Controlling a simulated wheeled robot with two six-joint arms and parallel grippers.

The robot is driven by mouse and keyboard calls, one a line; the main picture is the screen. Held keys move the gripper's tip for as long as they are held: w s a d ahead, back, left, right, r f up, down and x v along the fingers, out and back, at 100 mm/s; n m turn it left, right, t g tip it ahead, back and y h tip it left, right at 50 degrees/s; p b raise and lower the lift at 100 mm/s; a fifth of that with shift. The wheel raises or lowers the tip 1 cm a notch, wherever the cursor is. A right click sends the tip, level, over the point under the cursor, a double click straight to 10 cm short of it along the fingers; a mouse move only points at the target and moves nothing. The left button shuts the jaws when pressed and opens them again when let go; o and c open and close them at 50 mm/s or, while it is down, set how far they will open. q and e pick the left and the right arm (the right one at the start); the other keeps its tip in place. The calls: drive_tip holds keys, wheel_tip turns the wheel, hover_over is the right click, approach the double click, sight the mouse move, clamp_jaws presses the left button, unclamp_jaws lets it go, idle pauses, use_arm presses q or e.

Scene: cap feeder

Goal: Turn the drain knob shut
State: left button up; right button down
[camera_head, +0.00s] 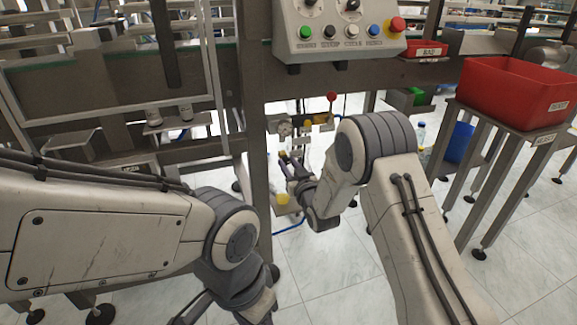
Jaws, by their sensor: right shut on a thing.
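My right gripper (289,160) reaches under the machine to a small air unit with a round gauge (284,128). Its jaws are shut on a small part at the unit's lower end, which looks like the drain knob. The fingers and wrist hide most of the knob, so its turn position cannot be read. A yellow knob (308,123) and a red ball-topped handle (332,97) show on the same unit. My left arm comes in from the left; its wrist is at the lower edge and its jaws do not show.
A control box (340,48) with coloured buttons hangs above the air unit. A steel post (259,130) stands just left of my right gripper. A yellow-topped part (283,199) and a blue hose (290,227) are below it. A red bin (515,88) stands on a table at right.

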drive_tip(key=n+b, duration=0.1)
drive_tip(key=n, duration=0.3)
drive_tip(key=shift+n, duration=0.3)
drive_tip(key=n+b, duration=0.1)
drive_tip(key=n, duration=0.2)
drive_tip(key=shift+a+n, duration=0.1)
drive_tip(key=shift+n, duration=0.2)
drive_tip(key=n+b, duration=0.1)
drive_tip(key=n, duration=0.3)
drive_tip(key=shift+h, duration=0.3)
drive_tip(key=shift+s+n+b, duration=0.1)
drive_tip(key=shift+n+b, duration=0.3)
drive_tip(key=shift+n, duration=1.2)
drive_tip(key=shift+f, duration=0.1)
drive_tip(key=c, duration=0.6)
unclamp_jaws()
drive_tip(key=p+v, duration=0.2)
drive_tip(key=v, duration=0.8)
drive_tip(key=shift+s+r, duration=0.2)
